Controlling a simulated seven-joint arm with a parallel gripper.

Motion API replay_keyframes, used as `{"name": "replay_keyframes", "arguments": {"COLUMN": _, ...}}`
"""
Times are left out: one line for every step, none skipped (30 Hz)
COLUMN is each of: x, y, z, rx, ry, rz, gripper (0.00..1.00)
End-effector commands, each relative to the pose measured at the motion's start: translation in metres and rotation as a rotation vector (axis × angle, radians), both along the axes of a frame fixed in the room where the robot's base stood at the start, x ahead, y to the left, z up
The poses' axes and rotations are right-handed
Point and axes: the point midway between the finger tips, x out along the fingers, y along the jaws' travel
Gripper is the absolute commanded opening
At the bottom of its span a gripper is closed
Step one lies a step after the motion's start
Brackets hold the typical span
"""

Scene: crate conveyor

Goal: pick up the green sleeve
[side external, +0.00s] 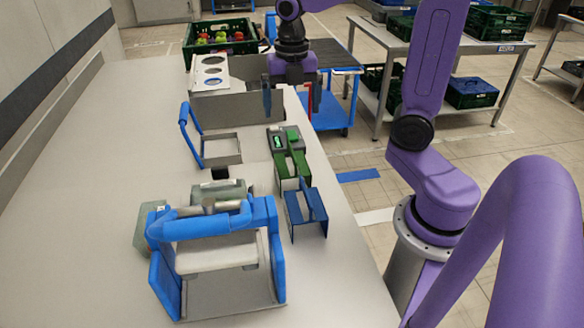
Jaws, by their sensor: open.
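The green sleeve (283,168) appears to be the dark green open piece with upright walls on the right part of the table. It stands between a grey device with a green display (279,139) and a blue sleeve-like piece (305,213). My gripper (288,100) is open and points down, beyond the green sleeve and above it in the picture. Its fingers are apart, and I see nothing held between them. The gripper is clear of the green sleeve.
A large blue-handled fixture (215,228) fills the near table. A smaller blue-handled frame (190,133) and a grey box (222,108) stand farther back. A green crate (191,49) of fruit is at the far end. The left tabletop is clear.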

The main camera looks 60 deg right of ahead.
Motion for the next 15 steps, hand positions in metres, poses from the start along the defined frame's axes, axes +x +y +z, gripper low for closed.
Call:
{"name": "replay_keyframes", "arguments": {"x": 0.002, "y": -0.003, "z": 0.000, "rx": 0.000, "ry": 0.001, "rz": 0.014, "gripper": 1.00}}
{"name": "replay_keyframes", "arguments": {"x": 0.003, "y": -0.003, "z": 0.000, "rx": 0.000, "ry": 0.001, "rz": 0.024, "gripper": 1.00}}
{"name": "replay_keyframes", "arguments": {"x": 0.003, "y": -0.004, "z": -0.001, "rx": -0.001, "ry": 0.002, "rz": 0.031, "gripper": 1.00}}
{"name": "replay_keyframes", "arguments": {"x": 0.003, "y": -0.005, "z": -0.003, "rx": -0.001, "ry": 0.004, "rz": 0.035, "gripper": 1.00}}
{"name": "replay_keyframes", "arguments": {"x": 0.003, "y": -0.005, "z": -0.005, "rx": -0.001, "ry": 0.005, "rz": 0.037, "gripper": 1.00}}
{"name": "replay_keyframes", "arguments": {"x": 0.003, "y": -0.005, "z": -0.010, "rx": -0.001, "ry": 0.006, "rz": 0.038, "gripper": 1.00}}
{"name": "replay_keyframes", "arguments": {"x": 0.003, "y": -0.005, "z": -0.014, "rx": -0.001, "ry": 0.006, "rz": 0.038, "gripper": 1.00}}
{"name": "replay_keyframes", "arguments": {"x": 0.003, "y": -0.005, "z": -0.019, "rx": -0.001, "ry": 0.007, "rz": 0.038, "gripper": 1.00}}
{"name": "replay_keyframes", "arguments": {"x": 0.002, "y": -0.005, "z": -0.027, "rx": -0.001, "ry": 0.009, "rz": 0.037, "gripper": 1.00}}
{"name": "replay_keyframes", "arguments": {"x": 0.002, "y": -0.005, "z": -0.033, "rx": -0.002, "ry": 0.009, "rz": 0.037, "gripper": 1.00}}
{"name": "replay_keyframes", "arguments": {"x": 0.002, "y": -0.005, "z": -0.038, "rx": -0.001, "ry": 0.009, "rz": 0.036, "gripper": 1.00}}
{"name": "replay_keyframes", "arguments": {"x": 0.002, "y": -0.005, "z": -0.046, "rx": -0.001, "ry": 0.009, "rz": 0.036, "gripper": 1.00}}
{"name": "replay_keyframes", "arguments": {"x": 0.002, "y": -0.005, "z": -0.052, "rx": -0.001, "ry": 0.009, "rz": 0.036, "gripper": 1.00}}
{"name": "replay_keyframes", "arguments": {"x": 0.002, "y": -0.005, "z": -0.057, "rx": -0.002, "ry": 0.009, "rz": 0.036, "gripper": 1.00}}
{"name": "replay_keyframes", "arguments": {"x": 0.002, "y": -0.005, "z": -0.065, "rx": -0.002, "ry": 0.009, "rz": 0.036, "gripper": 1.00}}
